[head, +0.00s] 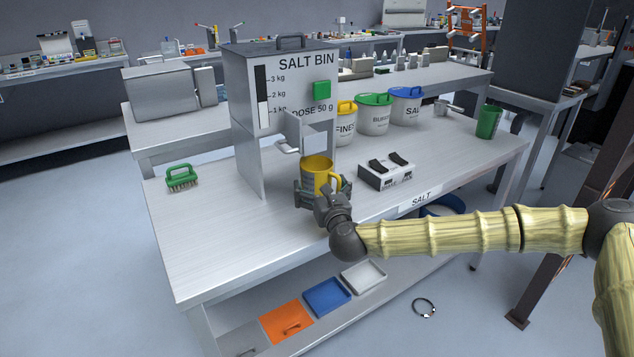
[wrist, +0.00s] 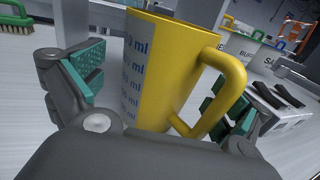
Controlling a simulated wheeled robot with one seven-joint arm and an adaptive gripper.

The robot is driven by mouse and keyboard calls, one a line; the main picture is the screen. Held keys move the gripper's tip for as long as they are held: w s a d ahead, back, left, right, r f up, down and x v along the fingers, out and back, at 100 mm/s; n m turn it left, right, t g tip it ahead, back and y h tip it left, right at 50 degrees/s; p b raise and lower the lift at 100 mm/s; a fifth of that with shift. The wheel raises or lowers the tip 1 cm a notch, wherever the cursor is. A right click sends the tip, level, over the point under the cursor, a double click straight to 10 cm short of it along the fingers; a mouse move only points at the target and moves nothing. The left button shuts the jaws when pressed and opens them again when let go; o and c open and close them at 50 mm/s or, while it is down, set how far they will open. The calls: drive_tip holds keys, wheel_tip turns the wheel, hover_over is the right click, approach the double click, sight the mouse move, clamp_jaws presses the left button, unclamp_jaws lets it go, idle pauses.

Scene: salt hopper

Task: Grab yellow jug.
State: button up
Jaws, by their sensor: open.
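The yellow jug (head: 317,173) stands upright on the bench, just in front of the salt bin's chute. In the wrist view the jug (wrist: 165,75) fills the middle, with a scale marked in ml on its left side and its handle towards the right. My gripper (head: 322,190) is open around the jug's body. In the wrist view one green-padded finger is to the left of the jug and the other is to the right, partly behind the handle. A gap shows between the left pad and the jug. The right pad's contact is hidden.
The grey salt bin (head: 277,80) stands right behind the jug. A green brush (head: 181,177) lies at left, and a green cup (head: 488,122) stands at far right. The front left bench is clear.

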drive_tip(key=shift+w+a, duration=0.1)
drive_tip(key=shift+w, duration=0.05)
drive_tip(key=c, duration=1.7)
